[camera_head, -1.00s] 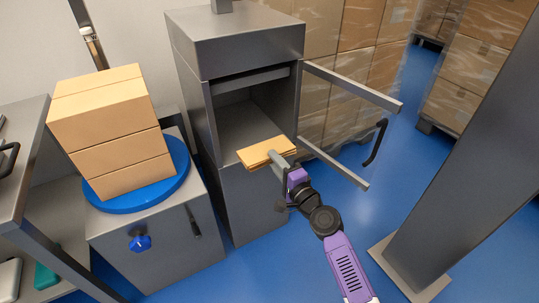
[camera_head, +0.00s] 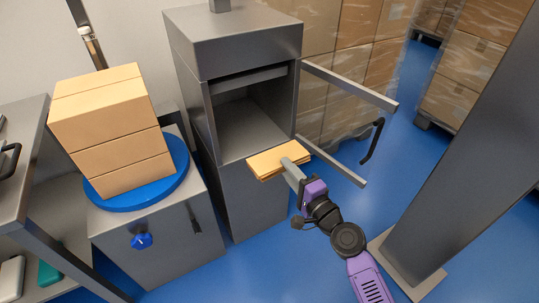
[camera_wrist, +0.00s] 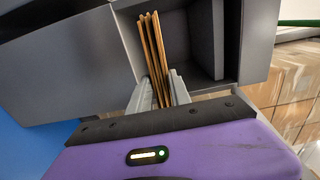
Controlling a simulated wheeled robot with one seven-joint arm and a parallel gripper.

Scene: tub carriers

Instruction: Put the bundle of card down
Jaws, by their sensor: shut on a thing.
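The bundle of card (camera_head: 274,161) is a small stack of flat tan sheets. My gripper (camera_head: 292,168) is shut on its near edge and holds it out in front of the open grey cabinet (camera_head: 235,48). In the wrist view the bundle (camera_wrist: 152,50) shows edge-on as several thin sheets, slightly fanned at the far end, between the two grey fingers of my gripper (camera_wrist: 160,92). The dark opening of the cabinet (camera_wrist: 112,40) lies beyond it. The head view shows the bundle near the opening's lower edge; I cannot tell whether it touches it.
Stacked tan boxes (camera_head: 115,130) stand on a blue turntable (camera_head: 178,185) on a grey cabinet at left. An open frame door with a dark handle (camera_head: 372,140) juts out to the right. A thick grey post (camera_head: 470,140) stands at right. Wrapped cartons (camera_head: 345,60) stand behind.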

